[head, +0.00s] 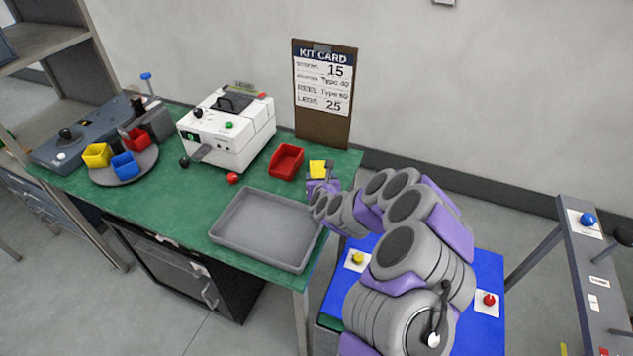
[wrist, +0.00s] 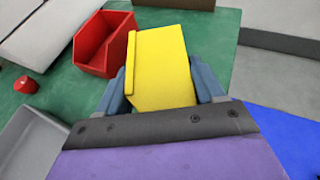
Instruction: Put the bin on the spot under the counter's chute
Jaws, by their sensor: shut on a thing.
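My gripper (head: 322,184) is at the right end of the green bench, shut on a yellow bin (wrist: 160,70). The bin shows between the two blue-grey fingers in the wrist view, its inside hidden. In the head view the yellow bin (head: 317,167) is partly hidden by the gripper. I cannot tell whether it touches the bench. The white counter (head: 229,127) stands to its left, with a grey chute (head: 208,151) at its front left. A red open bin (head: 286,162) sits between the counter and my gripper. The spot under the chute is not clearly visible.
A grey tray (head: 222,236) lies at the bench's front edge. A round turntable (head: 140,176) at left holds yellow, blue and red bins. A red knob (head: 233,179) is in front of the counter. The kit card board (head: 322,128) stands behind. A blue-topped surface (head: 345,283) is at right.

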